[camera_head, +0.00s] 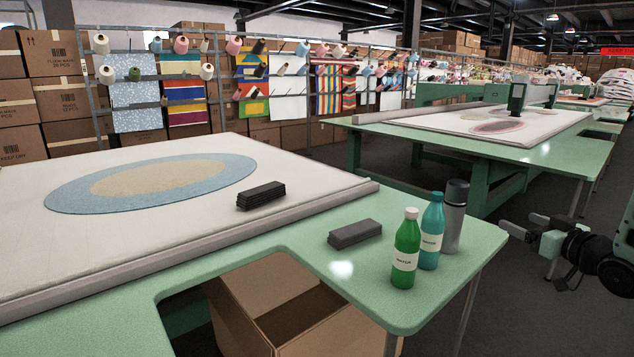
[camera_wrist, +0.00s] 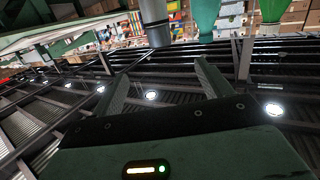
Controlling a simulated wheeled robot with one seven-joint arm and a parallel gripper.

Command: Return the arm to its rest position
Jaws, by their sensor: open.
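My gripper (camera_head: 522,226) is at the right edge of the head view, in the air to the right of the green table's corner. Its two fingers are apart with nothing between them. In the wrist view my gripper (camera_wrist: 160,82) also shows open and empty, with the ceiling beams and lamps behind it. The view there appears upside down or strongly tilted. The rest of my arm is mostly cut off by the right edge of the head view.
A green bottle (camera_head: 406,250), a teal bottle (camera_head: 431,232) and a grey flask (camera_head: 454,218) stand at the near table's (camera_head: 450,290) right corner. Dark grey stacks (camera_head: 355,234) (camera_head: 261,195) lie left of them. An open cardboard box (camera_head: 290,305) sits below. Another green table (camera_head: 560,155) stands behind.

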